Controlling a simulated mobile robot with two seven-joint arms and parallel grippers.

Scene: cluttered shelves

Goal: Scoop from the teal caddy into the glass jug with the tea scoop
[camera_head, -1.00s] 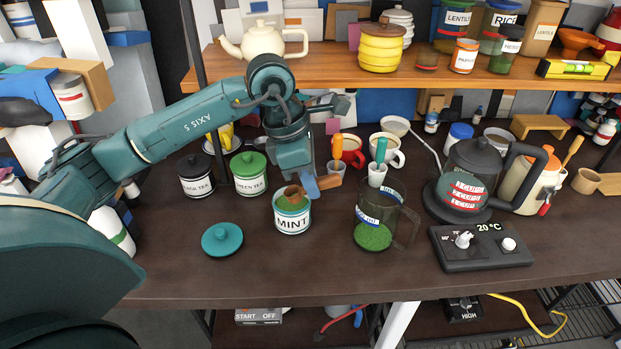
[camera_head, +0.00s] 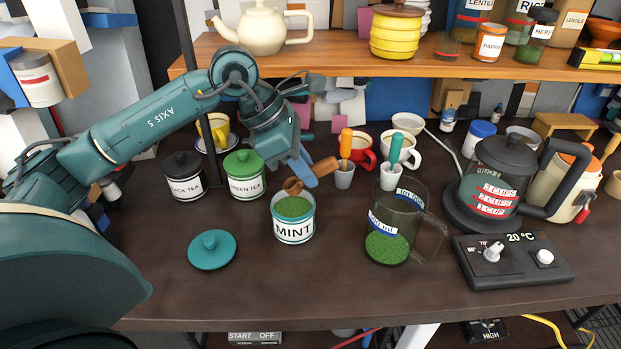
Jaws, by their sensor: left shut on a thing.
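The teal caddy (camera_head: 294,231), labelled MINT, stands open on the dark table with green leaves inside. Its teal lid (camera_head: 212,250) lies on the table to its left. My left gripper (camera_head: 303,171) is shut on the handle of the wooden tea scoop (camera_head: 292,186). The scoop's bowl is at the caddy's back rim, over the leaves; I cannot tell what it holds. The glass jug (camera_head: 402,215) stands upright to the right of the caddy, with green leaves in its bottom. My right gripper is out of view.
Behind are the black tea caddy (camera_head: 185,177), green tea caddy (camera_head: 245,176), red mug (camera_head: 362,152), white mug (camera_head: 400,150) and small cups holding tools. A kettle (camera_head: 495,182) and control panel (camera_head: 513,262) stand right. The table's front is clear.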

